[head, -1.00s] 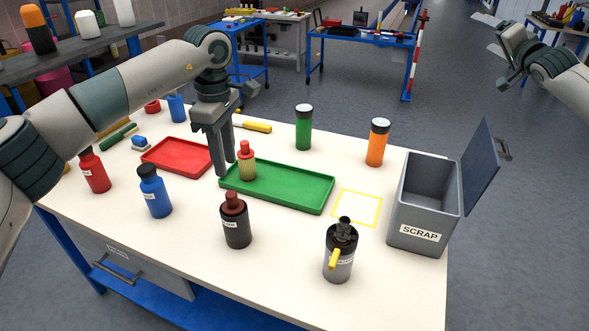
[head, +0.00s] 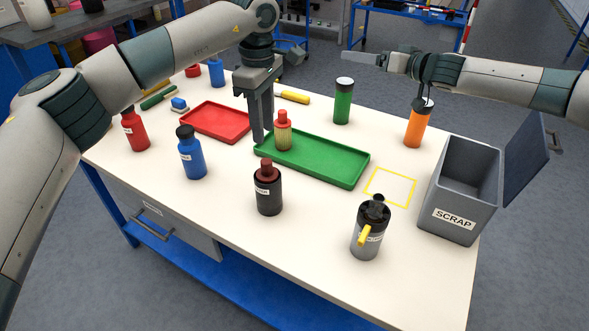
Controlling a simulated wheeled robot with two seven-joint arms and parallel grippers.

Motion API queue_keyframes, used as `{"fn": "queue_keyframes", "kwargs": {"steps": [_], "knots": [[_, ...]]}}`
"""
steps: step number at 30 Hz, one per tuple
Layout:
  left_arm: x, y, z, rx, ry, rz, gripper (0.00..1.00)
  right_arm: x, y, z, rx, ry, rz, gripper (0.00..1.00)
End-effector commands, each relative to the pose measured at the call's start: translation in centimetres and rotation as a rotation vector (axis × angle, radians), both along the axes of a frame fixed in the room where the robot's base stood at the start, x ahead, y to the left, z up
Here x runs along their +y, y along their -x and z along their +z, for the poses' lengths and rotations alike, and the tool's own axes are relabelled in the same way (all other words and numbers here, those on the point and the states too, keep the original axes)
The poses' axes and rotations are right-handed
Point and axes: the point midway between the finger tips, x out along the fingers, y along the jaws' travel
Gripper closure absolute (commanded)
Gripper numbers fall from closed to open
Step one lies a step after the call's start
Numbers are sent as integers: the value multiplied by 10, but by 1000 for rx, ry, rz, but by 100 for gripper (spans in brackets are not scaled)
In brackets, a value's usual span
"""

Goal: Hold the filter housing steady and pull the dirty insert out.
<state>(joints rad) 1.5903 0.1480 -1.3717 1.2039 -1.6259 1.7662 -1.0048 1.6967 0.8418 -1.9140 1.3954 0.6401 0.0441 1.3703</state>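A dark cylinder with a dark red top (head: 268,190), apparently the filter housing with its insert, stands upright near the table's front. A pleated tan insert with a red cap (head: 283,135) stands in the green tray (head: 335,172). My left gripper (head: 263,136) points down just left of and behind that insert; its fingers are apart with nothing visible between them. My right gripper (head: 347,61) is in the air beyond the table's far edge, pointing left. Its fingers look apart and empty. Neither gripper touches the dark cylinder.
A grey canister with a yellow lever (head: 367,232) stands right of the housing. The open SCRAP bin (head: 455,218) is at the right end. A blue bottle (head: 191,157), red bottle (head: 135,132), orange jar (head: 417,128), green jar (head: 343,103) and red tray (head: 243,127) stand around. A yellow-outlined square (head: 391,187) is empty.

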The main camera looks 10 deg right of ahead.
Motion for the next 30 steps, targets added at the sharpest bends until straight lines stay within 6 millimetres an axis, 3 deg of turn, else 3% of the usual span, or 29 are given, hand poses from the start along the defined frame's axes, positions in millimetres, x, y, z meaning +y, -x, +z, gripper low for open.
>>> {"fn": "queue_keyframes", "kwargs": {"steps": [1,8,18,24,30], "knots": [[0,0,0,0,0,0,69,18,5,-12,-3,36,47,22],[0,0,0,0,0,0,69,84,45,-78,-65,179,290,22],[0,0,0,0,0,0,69,171,137,-185,-183,313,677,22],[0,0,0,0,0,0,69,198,178,-242,-171,332,803,22],[0,0,0,0,0,0,69,210,196,-270,-150,336,851,22]]}}
